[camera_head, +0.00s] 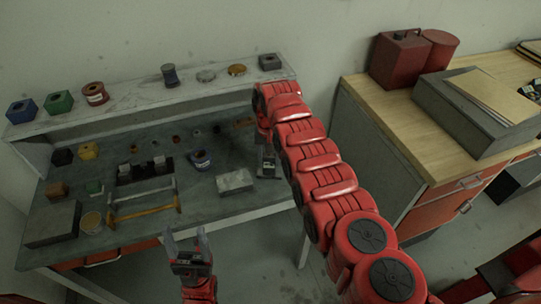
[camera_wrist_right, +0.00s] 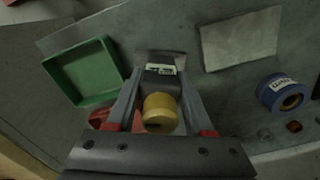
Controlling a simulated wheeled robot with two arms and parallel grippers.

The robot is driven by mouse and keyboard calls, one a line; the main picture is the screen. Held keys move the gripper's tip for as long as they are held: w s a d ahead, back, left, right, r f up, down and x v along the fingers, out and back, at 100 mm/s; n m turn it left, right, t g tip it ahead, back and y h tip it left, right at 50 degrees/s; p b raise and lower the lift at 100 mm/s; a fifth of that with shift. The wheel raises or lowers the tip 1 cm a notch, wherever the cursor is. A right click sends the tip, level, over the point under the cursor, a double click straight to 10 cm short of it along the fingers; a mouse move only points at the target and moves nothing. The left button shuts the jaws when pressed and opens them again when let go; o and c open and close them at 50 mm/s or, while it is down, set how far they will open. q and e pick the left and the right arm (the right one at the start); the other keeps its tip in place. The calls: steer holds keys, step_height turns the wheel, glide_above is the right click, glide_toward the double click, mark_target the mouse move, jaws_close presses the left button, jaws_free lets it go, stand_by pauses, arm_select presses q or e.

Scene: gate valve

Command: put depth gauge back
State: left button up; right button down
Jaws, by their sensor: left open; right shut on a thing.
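My right gripper (camera_head: 267,163) is over the right end of the workbench, with its arm crossing the head view from the lower right. In the right wrist view its fingers are shut on what looks like the depth gauge (camera_wrist_right: 160,106), a dark body with a small pale marked face and a yellow round end. The gauge's far end lies over a grey patch; I cannot tell whether it touches. My left gripper (camera_head: 188,243) is open and empty in front of the bench's front edge.
A green tray (camera_wrist_right: 82,72) is left of the gauge in the wrist view. A grey plate (camera_head: 235,182) and a blue ring (camera_head: 200,159) lie on the bench. A yellow-handled frame tool (camera_head: 145,211) lies further left. A raised shelf (camera_head: 135,97) runs along the back.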

steer(key=shift+s+a+r, duration=0.1)
steer(key=shift+s+a, duration=0.1)
steer(key=shift+a, duration=0.05)
steer(key=c, duration=0.7)
jaws_free()
steer(key=o, duration=0.4)
steer(key=shift+f, duration=0.2)
